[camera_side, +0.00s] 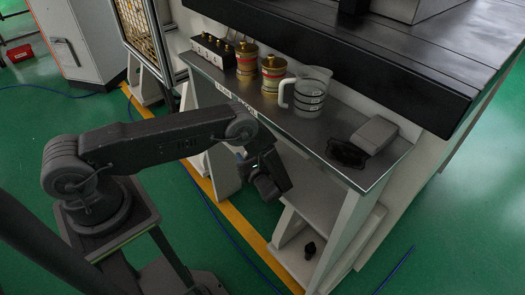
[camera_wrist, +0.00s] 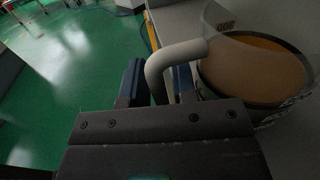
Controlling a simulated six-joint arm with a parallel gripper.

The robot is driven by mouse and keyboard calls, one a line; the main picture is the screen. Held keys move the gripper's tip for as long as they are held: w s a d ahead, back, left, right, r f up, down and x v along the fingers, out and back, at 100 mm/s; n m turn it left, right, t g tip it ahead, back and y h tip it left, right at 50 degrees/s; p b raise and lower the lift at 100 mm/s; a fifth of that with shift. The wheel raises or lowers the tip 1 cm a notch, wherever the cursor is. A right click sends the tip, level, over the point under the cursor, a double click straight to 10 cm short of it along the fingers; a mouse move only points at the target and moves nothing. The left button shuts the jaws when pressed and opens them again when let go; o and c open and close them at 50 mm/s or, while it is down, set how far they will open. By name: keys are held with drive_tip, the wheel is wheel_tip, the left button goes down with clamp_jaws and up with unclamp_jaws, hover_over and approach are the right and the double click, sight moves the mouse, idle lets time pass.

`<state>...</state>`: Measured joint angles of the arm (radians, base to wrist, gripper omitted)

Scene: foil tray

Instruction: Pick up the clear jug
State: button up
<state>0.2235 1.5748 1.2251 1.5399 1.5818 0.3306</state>
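The clear jug (camera_side: 311,92) stands upright on the metal shelf, with dark bands on its side and a pale handle toward the left. In the wrist view the jug (camera_wrist: 262,72) is large at the right, its inside tan, partly cut off by the frame. My gripper (camera_side: 266,184) appears in front of and below the shelf edge in the side view, apart from the jug. In the wrist view my gripper (camera_wrist: 157,82) is open, with the jug's handle showing between its two fingers. Depth between handle and fingers cannot be told.
The metal shelf (camera_side: 325,122) also bears two gold canisters (camera_side: 247,62) (camera_side: 272,76) and a black rack (camera_side: 211,50) left of the jug. A grey block (camera_side: 374,134) and a dark item (camera_side: 346,153) lie at the right end. A black-topped bench rises behind.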

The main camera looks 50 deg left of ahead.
drive_tip(key=shift+a, duration=0.3)
drive_tip(key=shift+c, duration=0.3)
clamp_jaws()
drive_tip(key=shift+w+r, duration=0.1)
drive_tip(key=shift+r, duration=0.05)
drive_tip(key=shift+r, duration=0.55)
drive_tip(key=s+a+r, duration=0.7)
drive_tip(key=a+r, duration=0.1)
drive_tip(key=r, duration=0.1)
drive_tip(key=shift+s+a+r, duration=0.35)
drive_tip(key=shift+s, duration=0.05)
